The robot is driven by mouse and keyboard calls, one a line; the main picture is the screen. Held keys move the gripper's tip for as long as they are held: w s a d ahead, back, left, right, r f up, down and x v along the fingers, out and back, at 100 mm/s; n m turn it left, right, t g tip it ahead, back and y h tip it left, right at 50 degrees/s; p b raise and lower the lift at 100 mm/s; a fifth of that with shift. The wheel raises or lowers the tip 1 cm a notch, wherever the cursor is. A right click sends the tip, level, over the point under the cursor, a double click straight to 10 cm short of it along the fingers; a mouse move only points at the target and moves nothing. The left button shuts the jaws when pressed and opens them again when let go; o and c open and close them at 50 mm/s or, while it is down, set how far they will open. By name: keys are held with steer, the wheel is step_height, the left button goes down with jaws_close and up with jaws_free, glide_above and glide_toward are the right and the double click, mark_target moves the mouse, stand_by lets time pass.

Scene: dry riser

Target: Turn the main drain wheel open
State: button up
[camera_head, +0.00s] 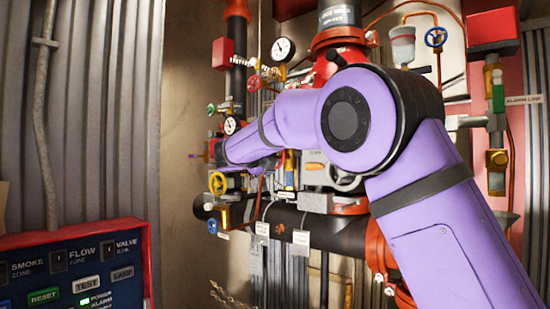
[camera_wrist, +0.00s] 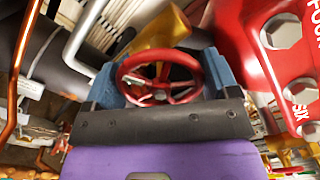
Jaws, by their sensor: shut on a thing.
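A red handwheel (camera_wrist: 160,94) with spokes sits between the two blue fingers of my gripper (camera_wrist: 161,76) in the wrist view. The fingers are closed against its left and right rim. A yellow part shows just behind the wheel. I take this as the main drain wheel, but no label on it can be read. In the head view my purple arm covers the gripper and the held wheel, so neither can be made out there.
A yellow wheel (camera_head: 217,183), a blue wheel (camera_head: 435,37) and a red wheel (camera_head: 254,83) are on the surrounding pipework. A bolted red flange (camera_wrist: 280,60) stands close right of my gripper. An alarm panel (camera_head: 75,265) is at lower left.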

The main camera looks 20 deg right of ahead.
steer(key=shift+f, duration=0.15)
steer(key=o, duration=0.8)
steer(key=shift+a, duration=0.1)
steer(key=v, duration=1)
steer(key=shift+s+a, duration=0.25)
steer(key=shift+a, duration=0.05)
steer(key=shift+s, duration=0.1)
